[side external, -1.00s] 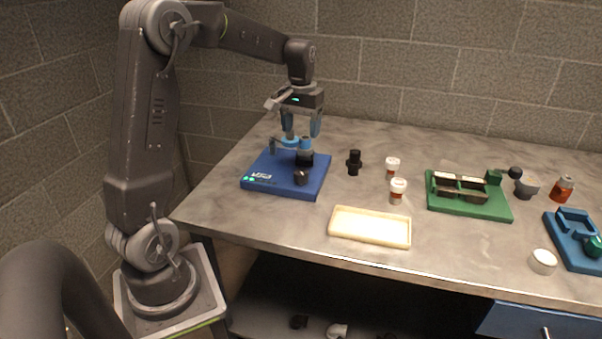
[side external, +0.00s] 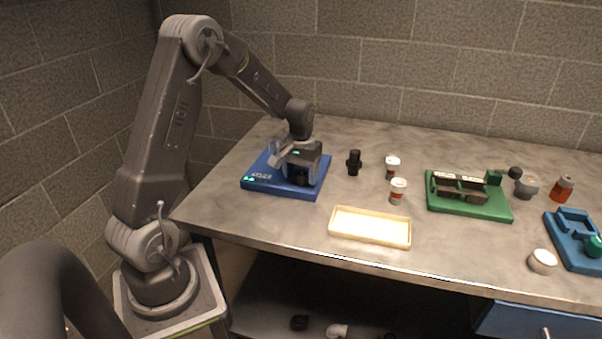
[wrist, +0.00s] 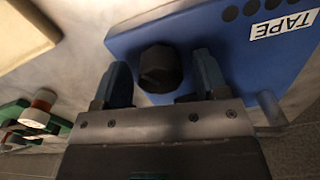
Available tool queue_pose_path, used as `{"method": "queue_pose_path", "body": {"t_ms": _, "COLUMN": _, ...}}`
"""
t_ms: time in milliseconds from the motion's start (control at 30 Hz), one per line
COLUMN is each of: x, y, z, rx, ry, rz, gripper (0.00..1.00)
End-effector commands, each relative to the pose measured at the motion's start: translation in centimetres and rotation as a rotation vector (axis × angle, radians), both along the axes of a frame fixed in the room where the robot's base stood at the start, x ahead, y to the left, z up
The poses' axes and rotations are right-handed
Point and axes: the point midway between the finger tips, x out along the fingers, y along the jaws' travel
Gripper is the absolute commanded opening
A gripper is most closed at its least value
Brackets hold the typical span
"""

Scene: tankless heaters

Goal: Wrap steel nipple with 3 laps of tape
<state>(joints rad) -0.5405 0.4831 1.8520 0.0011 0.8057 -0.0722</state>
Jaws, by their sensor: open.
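The blue tape station (side external: 262,180) stands at the left of the bench, and its TAPE label shows in the wrist view (wrist: 284,24). A dark, faceted knob-like part (wrist: 160,68) stands on its blue base. My gripper (side external: 301,180) is low over the station, hiding most of its upper parts in the side view. In the wrist view the two fingers of my gripper (wrist: 161,82) are apart, one on each side of the dark part, with gaps showing. I cannot make out the steel nipple or any tape for certain.
A black fitting (side external: 353,162) stands right of the station. Two white-capped bottles (side external: 397,190) (side external: 392,167) stand beyond it. A cream tray (side external: 370,226) lies at the front edge. A green fixture (side external: 468,207) and blue fixture (side external: 575,252) are further right.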

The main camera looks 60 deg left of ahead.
Motion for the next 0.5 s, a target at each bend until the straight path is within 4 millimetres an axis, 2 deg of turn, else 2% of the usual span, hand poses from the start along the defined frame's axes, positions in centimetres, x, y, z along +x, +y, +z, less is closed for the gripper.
{"method": "queue_pose_path", "body": {"t_ms": 233, "x": -0.01, "y": -0.01, "z": -0.07, "rx": -0.001, "ry": 0.001, "rz": 0.000, "gripper": 0.67}}
{"method": "queue_pose_path", "body": {"t_ms": 500, "x": -0.01, "y": -0.01, "z": -0.05, "rx": -0.001, "ry": 0.001, "rz": 0.000, "gripper": 0.41}}
